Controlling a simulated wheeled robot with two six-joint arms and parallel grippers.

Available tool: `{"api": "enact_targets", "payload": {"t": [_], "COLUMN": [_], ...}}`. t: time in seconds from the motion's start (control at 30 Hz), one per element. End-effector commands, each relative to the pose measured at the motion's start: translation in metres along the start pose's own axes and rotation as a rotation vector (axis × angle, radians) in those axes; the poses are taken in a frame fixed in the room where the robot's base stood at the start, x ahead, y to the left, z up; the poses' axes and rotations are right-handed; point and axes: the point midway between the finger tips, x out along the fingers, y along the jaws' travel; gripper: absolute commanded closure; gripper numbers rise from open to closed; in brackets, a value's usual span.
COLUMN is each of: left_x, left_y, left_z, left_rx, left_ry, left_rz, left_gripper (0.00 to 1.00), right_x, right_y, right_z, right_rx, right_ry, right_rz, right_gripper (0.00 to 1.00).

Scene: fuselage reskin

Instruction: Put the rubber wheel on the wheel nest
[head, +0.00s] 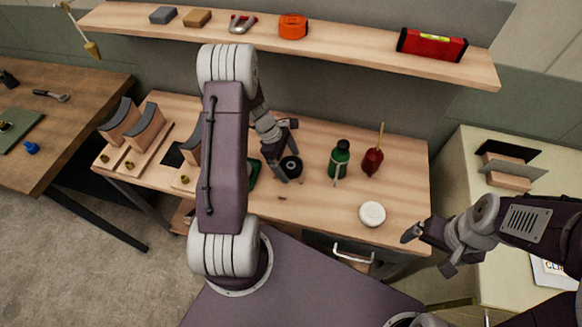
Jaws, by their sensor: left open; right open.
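A small black round piece with a pale centre (291,168), which looks like the rubber wheel, is on the wooden workbench (320,205). My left gripper (284,158) is open right beside and above it; I cannot tell whether the fingers touch it or stand around it. I cannot make out the wheel nest for sure; a green piece (254,172) shows partly behind my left arm. My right gripper (428,254) is open and empty, off the bench's right front corner.
A green bottle (340,158), a red bottle with a stick (373,162) and a white round disc (372,213) stand on the bench's right. Curved wooden forms (146,128) stand left. A shelf (350,60) runs above; a pale side table (480,145) is right.

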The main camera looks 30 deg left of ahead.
Motion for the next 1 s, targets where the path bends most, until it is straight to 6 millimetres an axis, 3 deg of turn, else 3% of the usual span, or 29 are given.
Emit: {"api": "enact_targets", "payload": {"t": [0.13,0.4,0.43,0.67,1.0], "left_x": [0.0,-0.001,-0.001,-0.005,-0.074], "left_y": [0.0,0.0,0.0,0.001,0.001], "left_z": [0.0,0.0,0.0,0.002,0.03], "left_rx": [0.0,0.0,0.0,0.001,0.002], "left_ry": [0.0,0.0,0.0,0.0,0.001], "left_rz": [0.0,0.0,0.0,0.001,0.004], "left_gripper": [0.03,0.78,0.82,0.82,0.82], "right_x": [0.0,0.0,0.0,-0.001,-0.011], "right_y": [0.0,0.0,0.0,0.0,0.0], "right_z": [0.0,0.0,0.0,0.0,-0.001], "right_rx": [0.0,0.0,0.0,0.0,0.0], "right_ry": [0.0,0.0,0.0,0.0,0.0], "right_rz": [0.0,0.0,0.0,0.0,0.0], "right_gripper": [0.07,0.07,0.07,0.07,0.07]}}
